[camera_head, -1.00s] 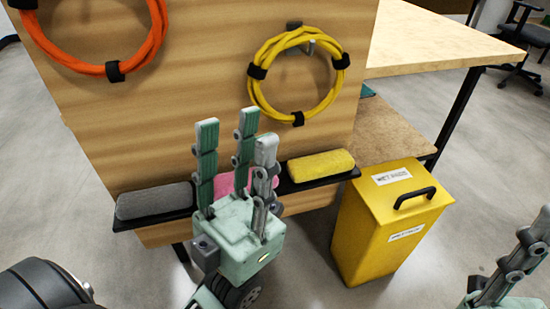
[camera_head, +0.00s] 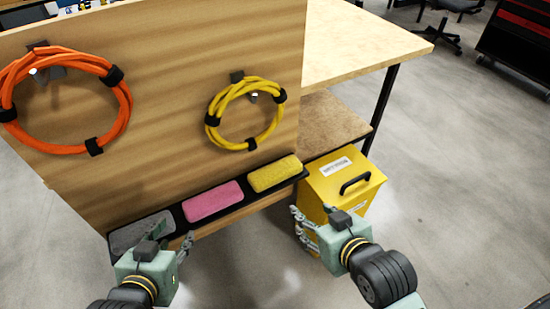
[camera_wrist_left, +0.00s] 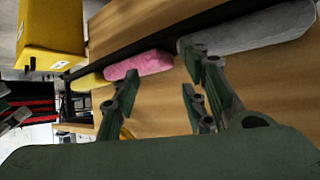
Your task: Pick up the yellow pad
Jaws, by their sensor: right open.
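The yellow pad (camera_head: 274,174) lies at the right end of a black shelf (camera_head: 237,193) on the wooden board. It also shows in the left wrist view (camera_wrist_left: 88,81), behind the pink pad. The pink pad (camera_head: 212,201) is in the middle and the grey pad (camera_head: 142,233) at the left end, partly hidden by my left gripper (camera_head: 176,240). That gripper is empty, its fingers apart in the left wrist view (camera_wrist_left: 165,92). My right gripper (camera_head: 300,226) is open and empty in front of the yellow bin, below and right of the yellow pad, not touching it.
The yellow bin (camera_head: 342,182) with a black handle stands right of the shelf, close to my right gripper. Orange (camera_head: 65,100) and yellow (camera_head: 245,113) cable coils hang on the board above. A table (camera_head: 350,45) stands behind.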

